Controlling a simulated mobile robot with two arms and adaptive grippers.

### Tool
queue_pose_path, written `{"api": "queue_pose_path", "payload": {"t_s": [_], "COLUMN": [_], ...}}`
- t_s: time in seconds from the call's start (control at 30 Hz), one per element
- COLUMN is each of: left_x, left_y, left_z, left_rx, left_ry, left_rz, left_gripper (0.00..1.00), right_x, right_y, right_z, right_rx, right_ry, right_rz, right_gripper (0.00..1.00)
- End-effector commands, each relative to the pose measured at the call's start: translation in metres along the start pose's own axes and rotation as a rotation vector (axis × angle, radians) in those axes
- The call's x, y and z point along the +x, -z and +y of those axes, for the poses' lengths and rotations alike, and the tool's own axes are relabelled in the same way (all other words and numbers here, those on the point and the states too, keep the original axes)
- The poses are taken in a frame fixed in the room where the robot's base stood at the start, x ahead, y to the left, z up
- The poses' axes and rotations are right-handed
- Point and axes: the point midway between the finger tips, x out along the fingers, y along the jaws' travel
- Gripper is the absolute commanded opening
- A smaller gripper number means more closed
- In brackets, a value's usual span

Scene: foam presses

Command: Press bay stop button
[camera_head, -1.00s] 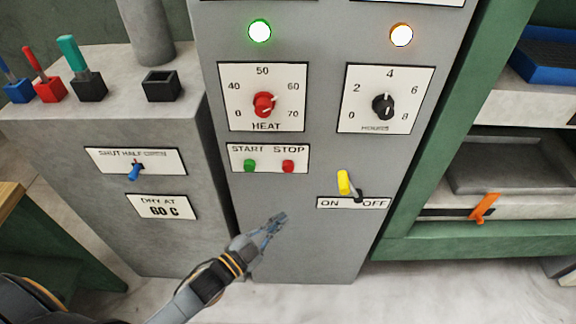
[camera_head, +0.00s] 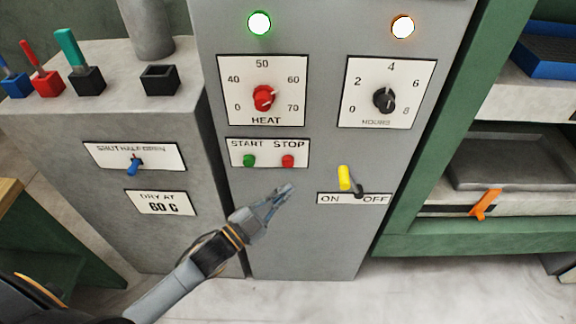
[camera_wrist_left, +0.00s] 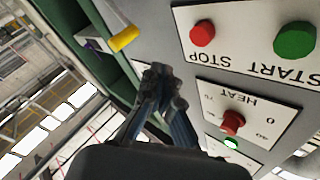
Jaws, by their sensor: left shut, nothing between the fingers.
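The red stop button (camera_head: 288,161) sits on a white plate under the word STOP on the grey control panel. The green start button (camera_head: 249,161) is to its left on the same plate. My left gripper (camera_head: 288,188) is shut and empty, a little below the stop button and apart from it. In the left wrist view the red stop button (camera_wrist_left: 202,33) and the green start button (camera_wrist_left: 295,40) show at the top, beyond the shut fingertips (camera_wrist_left: 158,72). My right gripper is not in view.
A yellow-handled switch (camera_head: 344,178) marked ON and OFF juts out to the right. The red HEAT knob (camera_head: 263,97) and black HOURS knob (camera_head: 384,98) are above. A grey cabinet (camera_head: 165,235) stands left, a green rack (camera_head: 425,230) right.

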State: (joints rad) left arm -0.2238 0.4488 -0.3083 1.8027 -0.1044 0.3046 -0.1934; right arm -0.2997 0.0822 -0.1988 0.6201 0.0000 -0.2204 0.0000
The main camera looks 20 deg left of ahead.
Motion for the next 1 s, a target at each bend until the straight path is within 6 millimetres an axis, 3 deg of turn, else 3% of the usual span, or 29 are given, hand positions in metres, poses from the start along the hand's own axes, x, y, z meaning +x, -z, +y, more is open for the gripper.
{"api": "queue_pose_path", "payload": {"t_s": [0.4, 1.0], "left_x": [0.032, 0.035], "left_y": [-0.024, -0.026], "left_z": [-0.023, -0.025], "left_rx": [0.0, -0.001], "left_ry": [0.0, 0.0], "left_rz": [0.0, -0.001], "left_gripper": [0.0, 0.0], "right_x": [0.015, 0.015], "right_y": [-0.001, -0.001], "right_z": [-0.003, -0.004], "right_rx": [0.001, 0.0], "right_ry": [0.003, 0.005], "right_rz": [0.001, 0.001], "right_gripper": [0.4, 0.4]}}
